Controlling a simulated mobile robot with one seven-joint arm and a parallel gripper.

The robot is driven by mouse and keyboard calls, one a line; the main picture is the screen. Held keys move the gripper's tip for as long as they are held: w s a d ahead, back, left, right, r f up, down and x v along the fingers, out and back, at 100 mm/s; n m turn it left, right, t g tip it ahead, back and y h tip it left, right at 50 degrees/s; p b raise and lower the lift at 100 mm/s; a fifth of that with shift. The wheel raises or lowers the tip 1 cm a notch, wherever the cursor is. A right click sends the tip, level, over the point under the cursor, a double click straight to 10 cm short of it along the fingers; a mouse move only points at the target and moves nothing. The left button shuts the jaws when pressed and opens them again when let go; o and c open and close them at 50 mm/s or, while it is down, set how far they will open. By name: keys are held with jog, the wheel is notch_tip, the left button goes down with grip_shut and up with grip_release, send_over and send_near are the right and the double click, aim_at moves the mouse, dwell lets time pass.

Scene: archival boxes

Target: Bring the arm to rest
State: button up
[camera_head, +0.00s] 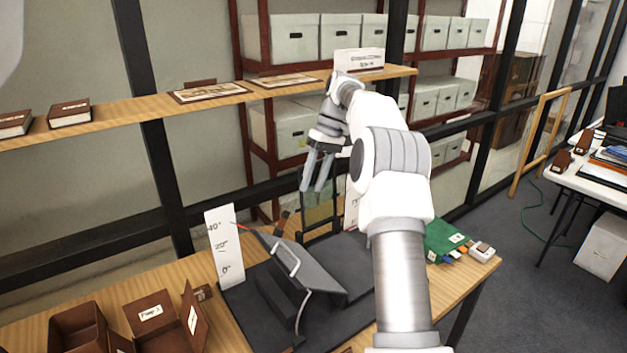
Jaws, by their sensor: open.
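My arm reaches up from the lower right of the head view, over the wooden table. My gripper (318,172) hangs at its end with the fingers pointing down. The two fingers are apart and nothing shows between them. The gripper is in front of the wooden shelf's lower edge and above the black stand on the table. My forearm hides part of the table and of the shelving behind it.
The wooden shelf (125,112) carries brown boxes, flat framed sheets and a white box (359,60). Below are a black tilted stand (305,270), a white angle card (224,246), open brown boxes (80,328) and a green folder (441,240). Another desk stands at right.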

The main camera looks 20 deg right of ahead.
dwell(0.4)
jog(key=s+a+r+t+h, duration=0.3)
jog(key=s+a+r, duration=0.85)
jog(key=s, duration=0.25)
jog(key=s+a+f+m+t, duration=0.1)
jog(key=s+a+f, duration=0.1)
jog(key=s, duration=0.8)
jog(key=s+a+f+m+t+h, duration=0.1)
jog(key=s+f, duration=0.4)
jog(key=s, duration=0.5)
jog(key=shift+s+a+f+t, duration=0.2)
jog(key=shift+s+a+t, duration=0.25)
jog(key=shift+t, duration=0.25)
dwell(0.4)
dwell(0.3)
